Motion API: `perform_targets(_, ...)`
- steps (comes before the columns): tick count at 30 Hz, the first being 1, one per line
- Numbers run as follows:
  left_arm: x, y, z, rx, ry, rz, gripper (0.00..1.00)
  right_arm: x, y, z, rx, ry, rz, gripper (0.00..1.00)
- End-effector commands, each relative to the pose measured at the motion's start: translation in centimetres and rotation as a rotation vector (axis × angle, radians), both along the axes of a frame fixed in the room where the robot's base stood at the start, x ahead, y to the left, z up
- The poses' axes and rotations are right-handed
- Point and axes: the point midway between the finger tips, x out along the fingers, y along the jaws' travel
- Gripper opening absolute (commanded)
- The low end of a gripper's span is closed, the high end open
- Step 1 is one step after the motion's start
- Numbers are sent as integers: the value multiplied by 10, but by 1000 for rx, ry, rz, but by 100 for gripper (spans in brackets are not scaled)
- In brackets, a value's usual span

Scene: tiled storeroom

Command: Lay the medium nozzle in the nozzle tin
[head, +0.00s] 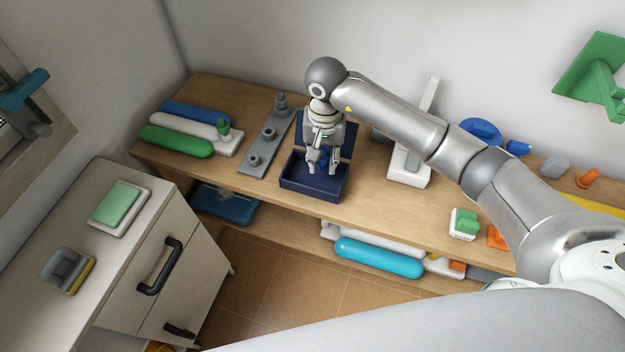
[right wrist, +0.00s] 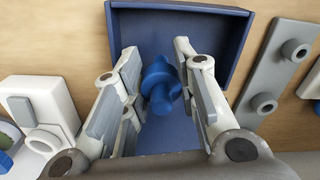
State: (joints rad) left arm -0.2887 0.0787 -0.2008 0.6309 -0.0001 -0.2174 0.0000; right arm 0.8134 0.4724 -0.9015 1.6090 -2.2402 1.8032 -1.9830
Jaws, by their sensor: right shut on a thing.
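The nozzle tin (head: 308,192) is a dark blue open box with its lid raised at the back, on the wooden bench. My right gripper (head: 318,168) points down over the tin. In the right wrist view the gripper (right wrist: 165,90) is shut on a blue stepped nozzle (right wrist: 160,85), taken to be the medium nozzle. The nozzle is between the fingers, with the tin (right wrist: 235,45) behind it. I cannot tell whether the nozzle touches the tin's floor. In the head view the fingers mostly hide it. My left gripper is not in view.
A grey rack (head: 262,147) with several round fittings lies left of the tin. Blue, white and green rolls (head: 175,142) lie farther left. A white stand (head: 410,167) is to the right. A lower shelf holds a cyan roll (head: 378,257). A white cabinet (head: 150,245) stands at the left.

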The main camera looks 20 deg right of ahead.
Motion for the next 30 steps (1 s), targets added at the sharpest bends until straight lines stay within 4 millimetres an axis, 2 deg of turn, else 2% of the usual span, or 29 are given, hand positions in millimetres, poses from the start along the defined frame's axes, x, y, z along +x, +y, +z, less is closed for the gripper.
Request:
perform_targets(1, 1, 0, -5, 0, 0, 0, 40, -1, 1, -9, 2, 3, 0, 5)
perform_targets(6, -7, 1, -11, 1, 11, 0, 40, -1, 1, -23, 3, 1, 1, 5)
perform_targets(12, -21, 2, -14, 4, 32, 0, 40, 0, 0, -28, 2, -2, 2, 5)
perform_targets(18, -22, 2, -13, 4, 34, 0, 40, 0, 0, -27, 2, -2, 2, 5)
perform_targets(19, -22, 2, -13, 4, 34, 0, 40, 0, 0, -27, 2, -2, 2, 30)
perform_targets(24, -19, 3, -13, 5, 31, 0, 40, 0, 0, -27, 1, -1, 2, 52)
perform_targets(30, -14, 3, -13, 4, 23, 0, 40, 0, 0, -27, 1, 0, 2, 53)
